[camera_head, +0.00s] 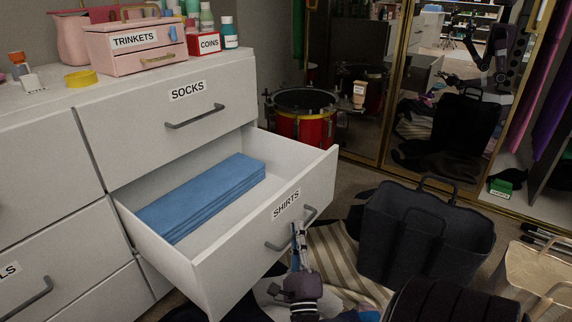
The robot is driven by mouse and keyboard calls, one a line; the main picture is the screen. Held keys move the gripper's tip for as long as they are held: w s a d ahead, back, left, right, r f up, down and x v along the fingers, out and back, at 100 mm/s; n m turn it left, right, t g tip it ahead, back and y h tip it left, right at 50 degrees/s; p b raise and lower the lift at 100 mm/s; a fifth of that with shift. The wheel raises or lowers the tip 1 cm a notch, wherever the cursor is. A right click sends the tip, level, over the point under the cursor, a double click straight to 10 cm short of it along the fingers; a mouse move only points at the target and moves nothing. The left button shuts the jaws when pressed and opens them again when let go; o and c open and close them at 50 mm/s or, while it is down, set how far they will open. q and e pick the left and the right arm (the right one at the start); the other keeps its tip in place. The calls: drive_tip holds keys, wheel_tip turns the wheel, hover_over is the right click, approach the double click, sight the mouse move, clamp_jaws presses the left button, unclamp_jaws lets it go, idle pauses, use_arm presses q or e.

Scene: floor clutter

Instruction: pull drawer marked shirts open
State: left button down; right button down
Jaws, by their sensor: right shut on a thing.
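The drawer marked SHIRTS (231,238) stands pulled out of the white dresser, with its inside in full view. A folded blue cloth stack (203,196) lies in it. Its grey bar handle (271,246) is on the front panel beside the label. My right gripper (298,236) is at the handle, shut on it, with the arm coming up from below. The fingers partly cover the handle. My left gripper is not in view.
The SOCKS drawer (150,125) above is shut. A pink TRINKETS box (135,48) and bottles stand on the dresser top. A dark bag (425,235), striped cloth (340,262) and other clutter cover the floor at right. A red drum (303,125) and mirrored doors are behind.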

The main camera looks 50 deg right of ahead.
drive_tip(key=shift+s+f, duration=0.1)
drive_tip(key=shift+s, duration=0.15)
drive_tip(key=c, duration=2.1)
unclamp_jaws()
drive_tip(key=v, duration=1.2)
drive_tip(key=shift+a, duration=0.1)
